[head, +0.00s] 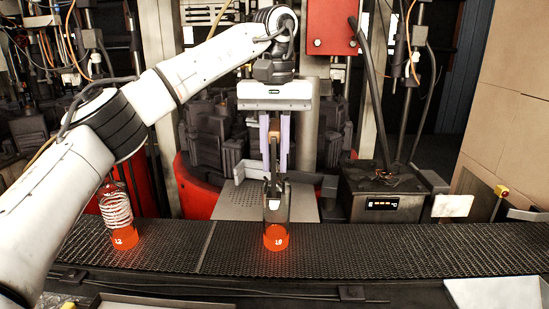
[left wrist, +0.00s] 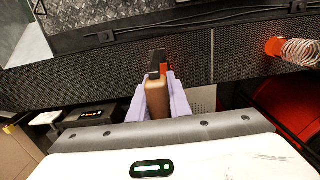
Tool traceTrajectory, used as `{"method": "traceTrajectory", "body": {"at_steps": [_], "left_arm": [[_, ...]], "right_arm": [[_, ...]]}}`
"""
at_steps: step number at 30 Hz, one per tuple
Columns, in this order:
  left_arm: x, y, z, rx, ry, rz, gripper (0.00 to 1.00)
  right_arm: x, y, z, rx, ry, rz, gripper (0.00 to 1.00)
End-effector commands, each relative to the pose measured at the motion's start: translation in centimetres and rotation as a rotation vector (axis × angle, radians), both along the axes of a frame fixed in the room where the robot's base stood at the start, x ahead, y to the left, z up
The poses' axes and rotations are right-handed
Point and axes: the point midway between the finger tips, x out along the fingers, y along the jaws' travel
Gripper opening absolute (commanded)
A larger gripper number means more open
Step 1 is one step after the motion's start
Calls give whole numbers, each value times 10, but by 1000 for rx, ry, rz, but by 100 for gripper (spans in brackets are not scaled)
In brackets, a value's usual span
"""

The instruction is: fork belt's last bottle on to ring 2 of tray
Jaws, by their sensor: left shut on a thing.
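My left gripper (head: 275,165) hangs over the belt (head: 350,245), its pale purple fingers shut on a brown-handled fork tool (head: 273,140). In the left wrist view the fork's brown handle (left wrist: 157,100) sits between the fingers (left wrist: 158,85). The fork's dark lower end reaches down to a clear bottle with an orange base (head: 276,237), which stands upright on the belt. I cannot tell whether the fork touches it. Another orange-based bottle with a white coil (head: 120,225) stands further left on the belt; it also shows in the left wrist view (left wrist: 277,47). No numbered tray rings are clear.
A perforated grey plate (head: 232,207) lies behind the belt. A dark box with a lit display (head: 385,205) stands right of it. Pale trays lie at the front, one at lower right (head: 497,293). The belt's right half is clear.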

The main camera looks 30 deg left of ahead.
Motion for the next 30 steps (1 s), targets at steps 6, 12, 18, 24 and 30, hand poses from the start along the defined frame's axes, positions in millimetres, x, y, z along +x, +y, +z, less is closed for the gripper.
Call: {"method": "traceTrajectory", "body": {"at_steps": [6, 12, 18, 24, 30], "left_arm": [[8, 4, 0, -1, -1, 0, 0], [15, 8, 1, 0, -1, 0, 0], [22, 12, 1, -1, -2, 0, 0], [29, 16, 1, 0, -1, 1, 0], [36, 20, 0, 0, -1, 0, 0]], "right_arm": [[-1, 0, 0, 0, 2, 0, 31], [-1, 0, -1, 0, 2, -1, 31], [-1, 0, -1, 0, 3, 0, 31], [-2, 0, -1, 0, 3, 0, 31], [-2, 0, -1, 0, 3, 0, 31]]}}
